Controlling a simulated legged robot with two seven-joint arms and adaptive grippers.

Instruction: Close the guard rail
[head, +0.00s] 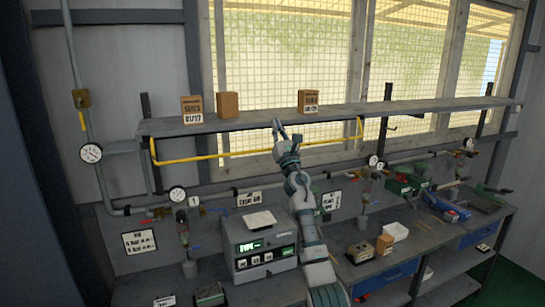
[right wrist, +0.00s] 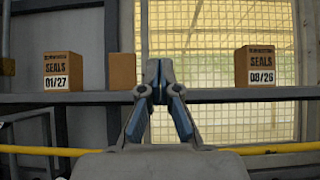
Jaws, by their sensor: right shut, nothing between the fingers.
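The guard rail is a yellow bar (head: 205,157) with bent-up ends, and it hangs below the front edge of the long shelf (head: 355,111). In the right wrist view the yellow bar (right wrist: 280,148) runs across, low on both sides, with its middle hidden by my wrist. My right gripper (head: 279,126) is raised near the shelf's front edge, in front of the middle of the rail. In the right wrist view its fingertips (right wrist: 158,72) meet with nothing between them. I cannot tell whether the gripper touches the rail. My left gripper is not in view.
Brown boxes, one a seals box (head: 192,110) and one a plain box (head: 228,105), stand on the shelf with another seals box (head: 308,101). Pipes with gauges (head: 178,194) run below.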

